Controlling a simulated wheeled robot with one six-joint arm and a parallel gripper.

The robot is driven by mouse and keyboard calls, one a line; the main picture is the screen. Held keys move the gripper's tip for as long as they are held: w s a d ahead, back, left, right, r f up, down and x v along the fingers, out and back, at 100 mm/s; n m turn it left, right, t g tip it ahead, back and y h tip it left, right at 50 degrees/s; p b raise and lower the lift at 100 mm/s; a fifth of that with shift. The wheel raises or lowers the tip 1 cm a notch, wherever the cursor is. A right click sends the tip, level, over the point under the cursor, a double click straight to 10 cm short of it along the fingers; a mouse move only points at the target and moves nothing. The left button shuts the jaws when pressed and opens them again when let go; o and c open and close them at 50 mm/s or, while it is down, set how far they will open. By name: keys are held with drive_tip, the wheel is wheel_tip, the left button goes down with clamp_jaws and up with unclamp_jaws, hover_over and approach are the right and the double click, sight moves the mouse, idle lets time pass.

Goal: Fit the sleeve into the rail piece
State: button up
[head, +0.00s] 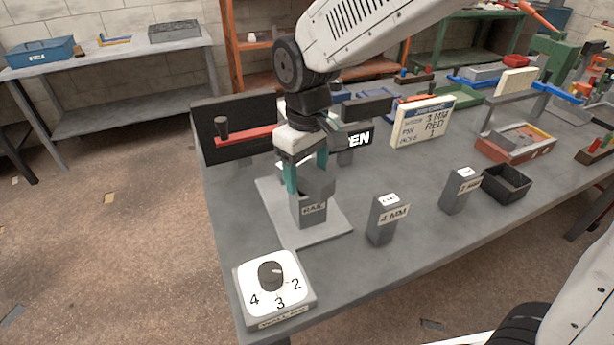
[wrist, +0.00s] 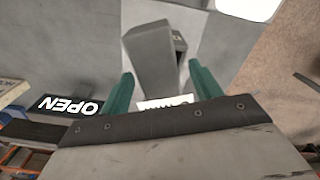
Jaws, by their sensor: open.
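The rail piece (head: 311,211), a grey block with a partly readable "RAIL" label, stands on a light grey plate (head: 270,211) on the bench. A grey angular piece (head: 317,181) sits at its top, directly under my gripper; I cannot tell for sure whether it is the sleeve, or how deep it sits. My gripper (head: 306,177) is open, its teal fingers pointing down on either side of that piece. In the wrist view a tilted-looking grey block (wrist: 153,62) shows between and beyond the fingertips (wrist: 160,82). A white label at the palm is partly hidden.
A dial box (head: 274,290) stands at the front left corner. Small grey blocks, one marked "4 MM" (head: 382,220) and another (head: 459,191), stand to the right, near a black bin (head: 508,184). A black panel with a red lever (head: 245,136) and a sign card (head: 422,122) stand behind.

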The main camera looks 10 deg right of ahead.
drive_tip(key=c, duration=1.3)
clamp_jaws()
drive_tip(key=shift+r, duration=0.15)
